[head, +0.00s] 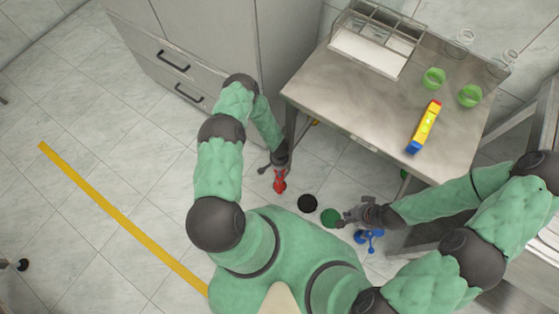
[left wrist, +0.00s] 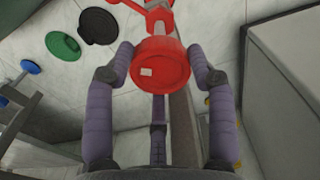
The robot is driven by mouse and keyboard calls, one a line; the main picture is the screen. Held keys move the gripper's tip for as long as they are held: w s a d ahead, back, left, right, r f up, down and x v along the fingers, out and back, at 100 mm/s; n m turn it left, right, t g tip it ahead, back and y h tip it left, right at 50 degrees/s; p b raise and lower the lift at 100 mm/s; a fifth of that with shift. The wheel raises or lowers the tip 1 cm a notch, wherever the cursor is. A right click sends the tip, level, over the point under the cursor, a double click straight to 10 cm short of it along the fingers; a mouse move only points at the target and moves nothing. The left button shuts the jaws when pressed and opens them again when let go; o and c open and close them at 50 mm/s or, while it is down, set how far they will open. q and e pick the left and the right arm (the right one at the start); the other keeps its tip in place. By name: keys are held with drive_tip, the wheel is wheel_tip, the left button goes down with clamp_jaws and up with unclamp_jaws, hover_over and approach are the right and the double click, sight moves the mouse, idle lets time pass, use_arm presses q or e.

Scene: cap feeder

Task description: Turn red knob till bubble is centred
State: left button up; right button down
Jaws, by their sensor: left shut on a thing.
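The red knob (head: 280,184) is below the table's left front corner. In the left wrist view the round red knob (left wrist: 160,72) sits between the two fingers of my left gripper (left wrist: 165,78), which is shut on it. A spirit level (head: 424,128), yellow with a blue end and a red end, lies on the metal table (head: 340,95). Its bubble is too small to place. My right gripper (head: 344,218) is beside a green disc and above left of a blue foot (head: 370,240); its finger opening is unclear.
A black disc (head: 307,203) and a green disc (head: 331,217) lie low between my grippers. The tabletop holds a wire rack (head: 375,40), two green cups (head: 433,78) and clear glassware (head: 502,62). A cabinet (head: 200,50) stands left of the table; floor beyond is open.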

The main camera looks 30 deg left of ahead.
use_arm(q)
drive_tip(key=shift+s, duration=0.15)
drive_tip(key=o, duration=1.2)
drive_tip(key=shift+c, duration=0.2)
drive_tip(key=shift+r, duration=0.3)
wheel_tip(320, 180, up, 11)
drive_tip(key=shift+r, duration=0.2)
